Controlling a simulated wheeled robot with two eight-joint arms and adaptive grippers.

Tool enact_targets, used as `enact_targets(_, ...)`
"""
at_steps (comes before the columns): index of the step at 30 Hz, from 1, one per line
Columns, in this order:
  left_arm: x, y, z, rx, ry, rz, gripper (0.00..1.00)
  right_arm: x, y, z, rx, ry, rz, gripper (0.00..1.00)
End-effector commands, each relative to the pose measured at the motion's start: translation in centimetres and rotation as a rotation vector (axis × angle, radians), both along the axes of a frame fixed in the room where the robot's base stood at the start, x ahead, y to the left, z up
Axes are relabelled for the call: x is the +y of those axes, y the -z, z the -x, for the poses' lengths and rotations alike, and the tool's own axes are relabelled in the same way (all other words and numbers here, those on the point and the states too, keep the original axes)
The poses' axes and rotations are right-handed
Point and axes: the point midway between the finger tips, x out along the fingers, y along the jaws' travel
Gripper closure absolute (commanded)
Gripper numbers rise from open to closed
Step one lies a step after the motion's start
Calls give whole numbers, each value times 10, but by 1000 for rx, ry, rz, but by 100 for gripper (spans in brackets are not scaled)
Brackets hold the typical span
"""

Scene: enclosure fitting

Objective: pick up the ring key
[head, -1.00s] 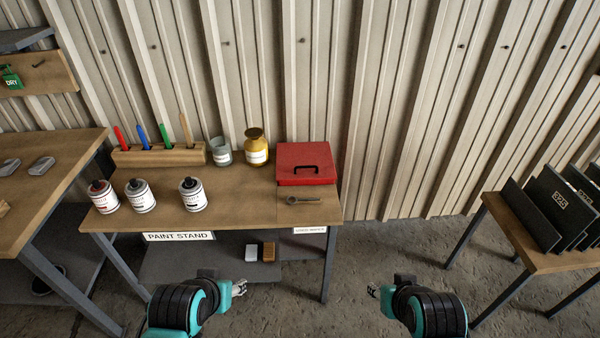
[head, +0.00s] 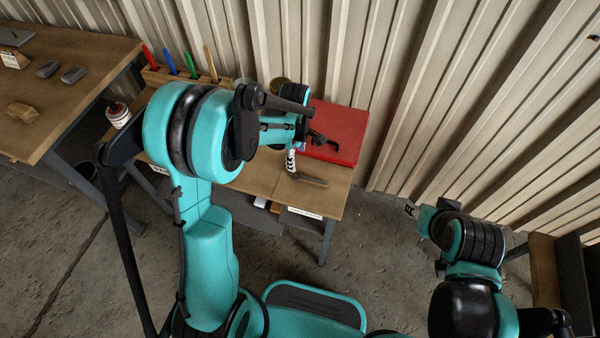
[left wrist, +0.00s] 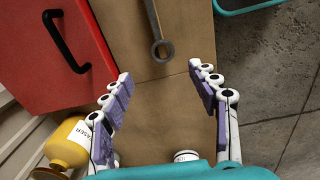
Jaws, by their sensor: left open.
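The ring key (head: 311,180) is a grey metal spanner lying flat on the front right part of the wooden paint stand. In the left wrist view the ring key (left wrist: 155,30) has its ring end towards my fingers, and its far end is cut off by the top edge. My left gripper (head: 292,160) is over the stand close to the key. In the left wrist view my left gripper (left wrist: 160,75) has its fingers spread, with the ring end just beyond the fingertips and nothing between them. My right gripper (head: 411,210) is away to the right, off the stand; its jaws are too small to judge.
A red box (head: 337,128) with a black handle stands right behind the key. A yellow jar (left wrist: 70,143) stands beside it. My left arm hides most of the paint cans. A wooden holder (head: 160,76) with coloured sticks is at the back. A wooden table (head: 60,100) stands left.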

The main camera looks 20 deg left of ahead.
Motion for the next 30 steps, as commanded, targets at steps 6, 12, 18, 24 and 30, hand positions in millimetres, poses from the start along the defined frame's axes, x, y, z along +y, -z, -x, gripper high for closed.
enact_targets(6,-1,25,-3,22,-57,0,40,0,5,0,0,0,0,60)
enact_targets(12,-2,44,-2,21,-55,0,40,0,13,0,0,0,0,60)
enact_targets(18,-6,75,2,21,-54,0,40,0,31,0,0,0,0,60)
enact_targets(24,-5,90,2,20,-54,0,40,0,36,0,0,0,0,60)
enact_targets(30,-5,88,2,20,-54,0,40,0,35,0,0,0,0,60)
